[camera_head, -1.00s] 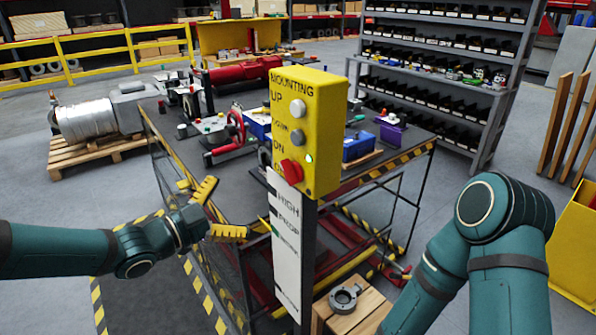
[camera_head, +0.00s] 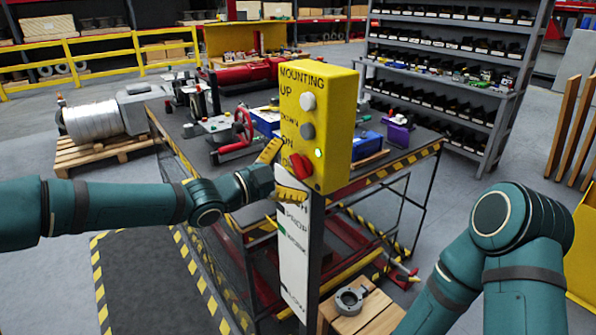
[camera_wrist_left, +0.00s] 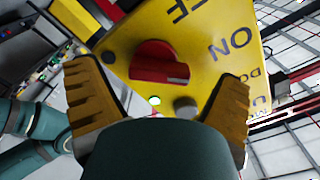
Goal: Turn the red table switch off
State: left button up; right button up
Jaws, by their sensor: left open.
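The red switch (camera_head: 301,166) is a rotary knob low on the front of the yellow control box (camera_head: 340,130), under the "ON" label. A small green light (camera_head: 319,153) glows beside it. My left gripper (camera_head: 281,172) is open at the box's lower left, close to the knob. In the left wrist view the red knob (camera_wrist_left: 160,63) lies ahead, between the two yellow fingers (camera_wrist_left: 165,100), with clear space on both sides. "ON" and part of "OFF" can be read there. My right gripper is out of view.
A grey button (camera_head: 307,131) and a white button (camera_head: 308,101) sit above the knob. The box stands on a post with a white label plate (camera_head: 293,250). A workbench with tools is behind, and a wooden crate (camera_head: 375,308) stands below right.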

pick_arm(q)
jog(key=shift+x, duration=0.95)
jog(key=c, duration=1.2)
